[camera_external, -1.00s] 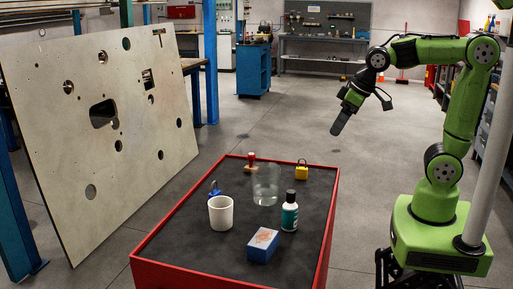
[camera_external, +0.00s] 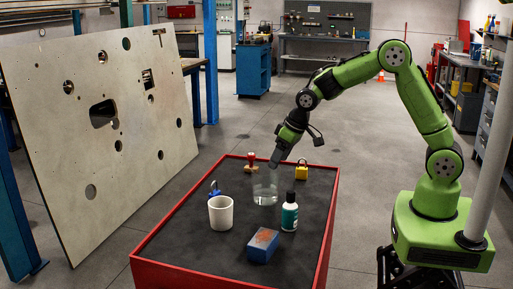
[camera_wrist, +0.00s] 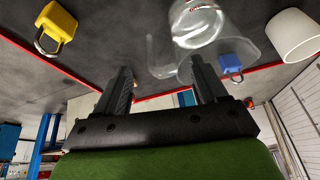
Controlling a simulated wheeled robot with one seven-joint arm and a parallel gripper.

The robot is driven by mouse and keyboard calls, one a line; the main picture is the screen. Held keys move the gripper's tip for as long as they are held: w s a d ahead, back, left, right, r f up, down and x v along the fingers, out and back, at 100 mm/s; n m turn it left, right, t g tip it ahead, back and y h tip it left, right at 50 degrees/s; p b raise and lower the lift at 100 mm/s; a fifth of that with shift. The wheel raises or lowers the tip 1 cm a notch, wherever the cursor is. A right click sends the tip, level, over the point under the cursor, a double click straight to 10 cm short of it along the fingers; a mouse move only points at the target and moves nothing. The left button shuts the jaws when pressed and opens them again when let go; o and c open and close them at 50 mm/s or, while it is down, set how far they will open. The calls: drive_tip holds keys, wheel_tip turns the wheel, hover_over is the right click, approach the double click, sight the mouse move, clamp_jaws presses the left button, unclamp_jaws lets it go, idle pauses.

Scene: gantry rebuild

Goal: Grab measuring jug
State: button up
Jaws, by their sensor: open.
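The clear measuring jug (camera_external: 264,190) stands upright on the dark table top, among the other items. My gripper (camera_external: 276,160) is just above and behind it in the external view, pointing down, with nothing held. In the wrist view my gripper (camera_wrist: 160,70) has its two dark fingers spread wide apart. There the jug (camera_wrist: 200,28) shows at the top, its curved handle (camera_wrist: 152,58) reaching into the gap between the fingertips as pictured. I cannot tell whether a finger touches the jug.
The red-rimmed table (camera_external: 330,225) also holds a white cup (camera_external: 220,213), blue padlock (camera_external: 214,188), green bottle (camera_external: 289,214), blue block (camera_external: 262,246), yellow padlock (camera_external: 302,171) and red-topped stamp (camera_external: 250,166). The white cup, blue padlock and bottle stand close to the jug.

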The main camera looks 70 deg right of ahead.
drive_tip(key=x, duration=0.3)
drive_tip(key=shift+w+f, duration=0.3)
drive_tip(key=shift+s+a+r, duration=0.1)
drive_tip(key=shift+c, duration=1.2)
clamp_jaws()
